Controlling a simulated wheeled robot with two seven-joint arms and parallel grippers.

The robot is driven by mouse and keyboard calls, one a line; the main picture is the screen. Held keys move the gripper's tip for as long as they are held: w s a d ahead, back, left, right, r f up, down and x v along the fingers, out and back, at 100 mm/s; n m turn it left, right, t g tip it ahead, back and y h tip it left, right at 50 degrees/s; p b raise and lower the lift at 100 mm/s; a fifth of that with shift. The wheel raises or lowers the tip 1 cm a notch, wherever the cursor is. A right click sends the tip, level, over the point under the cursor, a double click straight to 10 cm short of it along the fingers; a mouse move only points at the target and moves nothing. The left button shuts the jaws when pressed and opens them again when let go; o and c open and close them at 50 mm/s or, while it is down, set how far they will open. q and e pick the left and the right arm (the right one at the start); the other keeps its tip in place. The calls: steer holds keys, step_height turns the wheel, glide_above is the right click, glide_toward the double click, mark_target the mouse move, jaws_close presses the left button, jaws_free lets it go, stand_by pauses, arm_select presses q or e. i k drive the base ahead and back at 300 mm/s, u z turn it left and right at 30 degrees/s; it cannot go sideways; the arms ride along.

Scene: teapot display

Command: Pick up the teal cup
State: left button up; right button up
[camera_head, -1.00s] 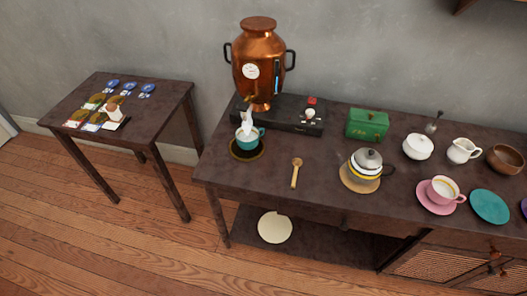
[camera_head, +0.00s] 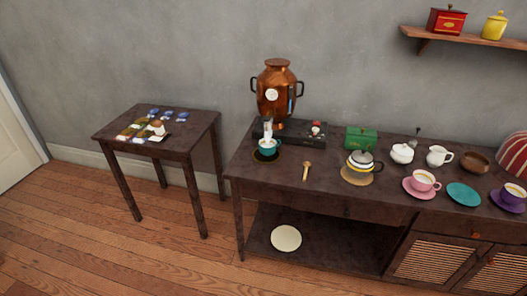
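The teal cup (camera_head: 266,149) stands near the left end of the long dark table (camera_head: 320,196), below the spout of a copper urn (camera_head: 277,90). It is on a dark round mat with a gold rim (camera_head: 267,158). A whitish stream or steam (camera_head: 267,128) shows between the spout and the cup; I cannot tell which. The teal saucer (camera_head: 464,194) lies empty at the table's right part. Neither of my grippers is in view.
A wooden spoon (camera_head: 306,170) lies right of the cup. A glass teapot (camera_head: 360,166), green box (camera_head: 361,138), pink cup (camera_head: 423,180) and purple cup (camera_head: 513,195) stand farther right. A small side table (camera_head: 190,135) with cards is left. A wall shelf (camera_head: 465,38) hangs upper right.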

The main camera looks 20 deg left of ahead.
mark_target(266, 149)
steer(key=u, duration=0.75)
steer(key=i, duration=0.65)
steer(key=u, duration=0.65)
steer(key=i, duration=0.85)
steer(key=z, duration=0.4)
